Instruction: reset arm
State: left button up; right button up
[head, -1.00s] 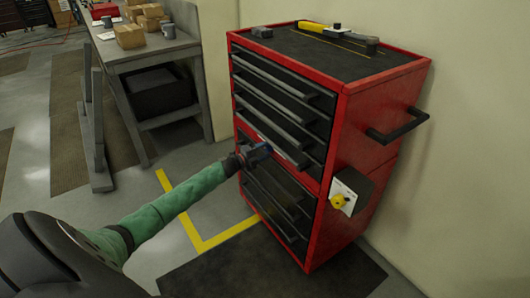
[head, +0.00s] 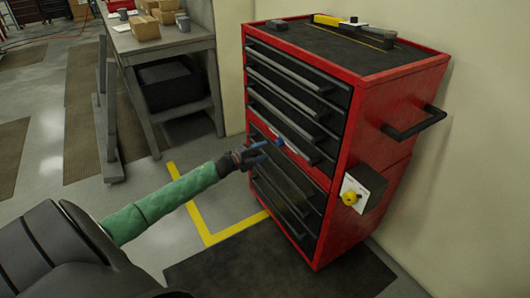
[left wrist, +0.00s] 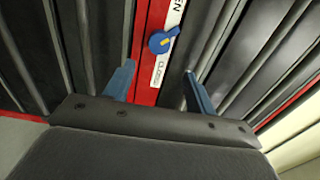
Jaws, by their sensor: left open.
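My left gripper (head: 256,153) is in front of the red tool cabinet (head: 360,130), near the middle band between the upper and lower drawers. Its two blue fingers are apart and empty in the left wrist view (left wrist: 158,85). Just beyond them, a blue turning knob (head: 280,145) with a yellow mark sits on a white labelled plate on the red band. The knob also shows in the left wrist view (left wrist: 162,41), clear of the fingers. My right gripper is not in view.
Yellow and dark tools (head: 340,20) lie on top. A grey workbench (head: 165,45) with boxes stands at the left. The floor before the cabinet is clear.

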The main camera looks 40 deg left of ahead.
pick_arm(q)
jog(key=shift+a, duration=0.1)
dwell(0.5)
jog(key=w+a+f+n+y, duration=0.1)
jog(key=a+f+n+y, duration=0.1)
jog(key=a+n+y, duration=0.45)
jog(key=s+d+f+n+g, duration=0.1)
jog(key=s+d+n+g, duration=0.5)
jog(key=s+d, duration=1.4)
jog(key=s+d+f+n+g, duration=0.1)
jog(key=s+d+n+g, duration=0.55)
jog(key=s+d, duration=1.3)
jog(key=s+d+f+n+g+h, duration=0.1)
jog(key=s+d+f, duration=0.3)
jog(key=s+d, duration=0.4)
jog(key=shift+s+g, duration=0.3)
jog(key=shift+g, duration=0.15)
jog(key=shift+d, duration=0.1)
jog(key=shift+c, duration=0.3)
